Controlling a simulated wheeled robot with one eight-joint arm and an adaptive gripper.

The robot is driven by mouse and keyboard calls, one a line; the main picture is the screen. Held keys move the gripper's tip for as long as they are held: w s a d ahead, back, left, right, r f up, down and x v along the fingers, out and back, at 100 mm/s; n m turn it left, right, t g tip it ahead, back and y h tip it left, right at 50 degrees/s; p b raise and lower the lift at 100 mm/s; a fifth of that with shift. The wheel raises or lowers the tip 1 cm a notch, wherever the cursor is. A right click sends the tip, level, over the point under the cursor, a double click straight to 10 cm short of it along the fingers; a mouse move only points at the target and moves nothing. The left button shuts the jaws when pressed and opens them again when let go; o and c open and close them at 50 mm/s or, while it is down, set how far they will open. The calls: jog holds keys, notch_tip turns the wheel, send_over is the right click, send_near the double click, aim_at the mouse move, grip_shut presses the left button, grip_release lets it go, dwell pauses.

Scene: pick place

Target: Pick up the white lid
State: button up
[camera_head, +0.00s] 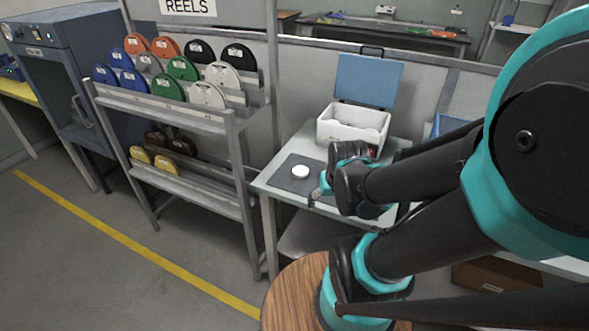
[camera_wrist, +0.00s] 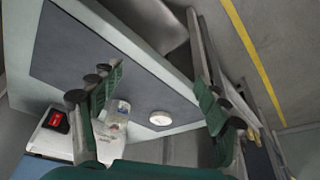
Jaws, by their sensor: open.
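The white lid (camera_head: 300,171) is a small round white disc lying flat on the dark grey mat on the side table. It also shows in the wrist view (camera_wrist: 160,118), below the centre and between my fingers in the picture. My gripper (camera_head: 322,188) is beside the lid, to its right in the head view, and apart from it. In the wrist view my gripper (camera_wrist: 161,82) has its two green-padded fingers spread wide with nothing held between them.
The dark mat (camera_wrist: 75,50) covers part of the pale table (camera_head: 262,182). A clear container (camera_wrist: 119,112) stands near my left finger in the wrist view. A white box (camera_head: 325,128) with a raised blue lid (camera_head: 368,80) stands behind. A reel rack (camera_head: 160,110) is left.

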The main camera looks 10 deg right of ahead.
notch_tip(320, 180, up, 13)
jog(key=m+g+h, duration=0.1)
jog(key=m+g, duration=0.3)
jog(key=m, duration=0.9)
send_over(301, 171)
jog(key=a, duration=0.2)
jog(key=shift+m, duration=0.3)
jog(key=f, duration=0.5)
jog(key=d+f, duration=0.1)
jog(key=f, duration=1.1)
jog(key=shift+w+d+f, duration=0.1)
jog(key=shift+d+f, duration=0.1)
jog(key=shift+d, duration=0.2)
jog(key=c, duration=0.8)
